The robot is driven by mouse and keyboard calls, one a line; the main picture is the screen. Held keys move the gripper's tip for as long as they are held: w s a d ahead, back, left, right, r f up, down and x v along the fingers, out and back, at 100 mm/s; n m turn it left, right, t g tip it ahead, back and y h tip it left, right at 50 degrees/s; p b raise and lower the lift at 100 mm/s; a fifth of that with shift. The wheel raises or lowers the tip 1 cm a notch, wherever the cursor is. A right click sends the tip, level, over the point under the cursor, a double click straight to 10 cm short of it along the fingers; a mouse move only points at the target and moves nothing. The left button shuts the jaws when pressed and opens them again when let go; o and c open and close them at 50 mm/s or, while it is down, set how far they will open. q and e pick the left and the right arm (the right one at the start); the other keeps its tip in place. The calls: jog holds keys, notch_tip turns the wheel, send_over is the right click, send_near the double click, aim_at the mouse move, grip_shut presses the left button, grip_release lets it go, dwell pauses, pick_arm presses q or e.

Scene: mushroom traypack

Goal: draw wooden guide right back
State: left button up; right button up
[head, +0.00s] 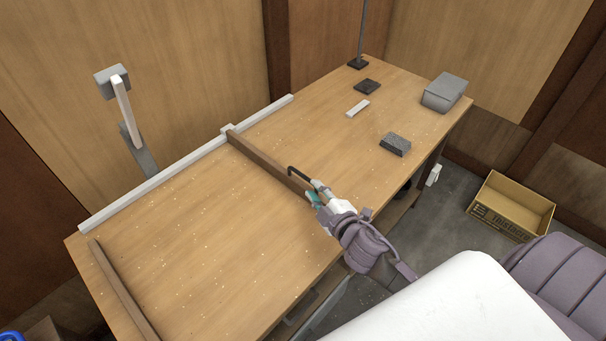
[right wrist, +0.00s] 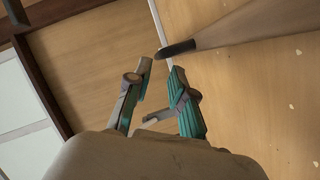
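The wooden guide (head: 268,157) is a long brown bar lying across the table. Its far end meets a pale block (head: 227,130) on the white rail (head: 160,178); its near end is partly hidden behind my right gripper. My right gripper (head: 312,196) is by that near end, at the table's front edge. A thin black hooked piece (head: 298,171) shows beside its fingers. In the right wrist view the teal fingers (right wrist: 160,72) are apart with nothing visible between them. A dark-tipped bar (right wrist: 250,24) lies just beyond the fingertips. Contact cannot be told. My left gripper is not in view.
Another brown strip (head: 122,290) lies at the table's left end. A grey box (head: 444,92), a dark block (head: 395,144), a white piece (head: 357,108) and a black pad (head: 367,86) are at the right. The table (head: 190,235) left of the guide holds only pale specks.

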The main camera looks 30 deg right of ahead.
aim_at(303, 175)
jog(key=x, duration=0.7)
jog(key=shift+w+f, duration=0.1)
jog(key=shift+w, duration=0.25)
grip_shut()
